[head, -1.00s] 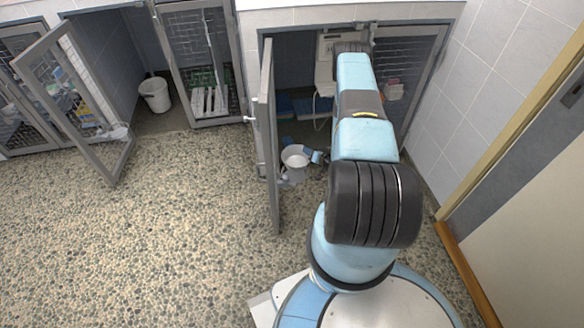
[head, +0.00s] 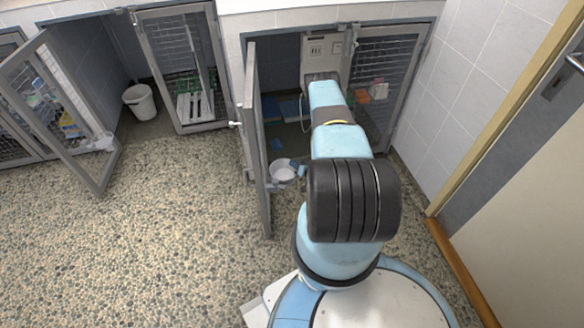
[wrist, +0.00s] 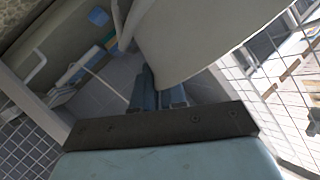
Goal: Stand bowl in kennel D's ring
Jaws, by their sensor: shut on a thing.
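A white bowl (head: 283,174) is near the inner side of an open mesh door (head: 257,150), at the mouth of the kennel ahead of my arm. My gripper (head: 299,169) shows only in part at the bowl's right side; my arm hides the rest. In the wrist view the bowl (wrist: 195,35) is a large pale surface filling the upper middle. My gripper's blue fingers (wrist: 157,95) are shut on its edge. The bowl looks off the floor. I cannot make out a ring or a kennel letter.
A beige box with sockets (head: 322,50) hangs inside the kennel, with blue items (head: 290,108) on its floor. A closed mesh door (head: 385,75) and tiled wall stand at right. A white bucket (head: 140,101) stands in the left kennel. The pebbled floor at left is clear.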

